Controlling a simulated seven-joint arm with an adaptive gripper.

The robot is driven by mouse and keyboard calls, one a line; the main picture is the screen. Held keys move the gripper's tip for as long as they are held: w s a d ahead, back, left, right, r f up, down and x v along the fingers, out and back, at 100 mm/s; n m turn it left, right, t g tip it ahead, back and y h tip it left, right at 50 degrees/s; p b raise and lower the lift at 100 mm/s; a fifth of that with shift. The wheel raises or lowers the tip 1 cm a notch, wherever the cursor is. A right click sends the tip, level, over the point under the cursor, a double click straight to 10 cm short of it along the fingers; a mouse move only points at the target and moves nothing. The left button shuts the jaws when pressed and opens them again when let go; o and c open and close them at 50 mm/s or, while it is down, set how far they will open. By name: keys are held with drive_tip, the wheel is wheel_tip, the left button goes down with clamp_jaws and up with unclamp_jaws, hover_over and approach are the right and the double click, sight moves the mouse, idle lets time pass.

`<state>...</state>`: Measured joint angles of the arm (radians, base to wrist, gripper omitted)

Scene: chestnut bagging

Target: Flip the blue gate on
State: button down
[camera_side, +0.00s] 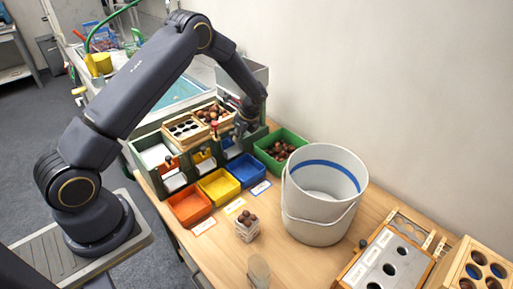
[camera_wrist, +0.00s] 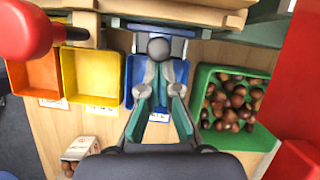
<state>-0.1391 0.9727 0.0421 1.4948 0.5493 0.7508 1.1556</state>
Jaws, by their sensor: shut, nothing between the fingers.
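The green sorting stand (camera_side: 143,145) has gates along its front, above orange, yellow and blue trays. The blue tray (camera_side: 246,170) is at the right end of the row. It also shows in the wrist view (camera_wrist: 130,98), partly behind my fingers. My gripper (camera_side: 238,131) is low at the stand's right end, near the blue gate, which it largely hides in the side view. In the wrist view my gripper (camera_wrist: 159,72) is shut and empty. A round dark grey knob (camera_wrist: 158,48) appears at its fingertips, seemingly the blue gate's lever; I cannot tell whether they touch.
A green bin (camera_side: 266,153) of chestnuts is close on the right. The yellow (camera_side: 218,186) and orange (camera_side: 188,206) trays are to the left. A white bucket (camera_side: 312,225) and a small box of chestnuts (camera_side: 247,236) stand in front. Large red shapes (camera_wrist: 297,75) flank the wrist view.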

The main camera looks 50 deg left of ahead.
drive_tip(key=shift+r, duration=0.1)
drive_tip(key=shift+a+r, duration=0.1)
drive_tip(key=shift+r, duration=1.8)
drive_tip(key=w+d+r, duration=0.1)
drive_tip(key=d+r, duration=0.5)
drive_tip(key=d, duration=0.1)
drive_tip(key=shift+r, duration=0.3)
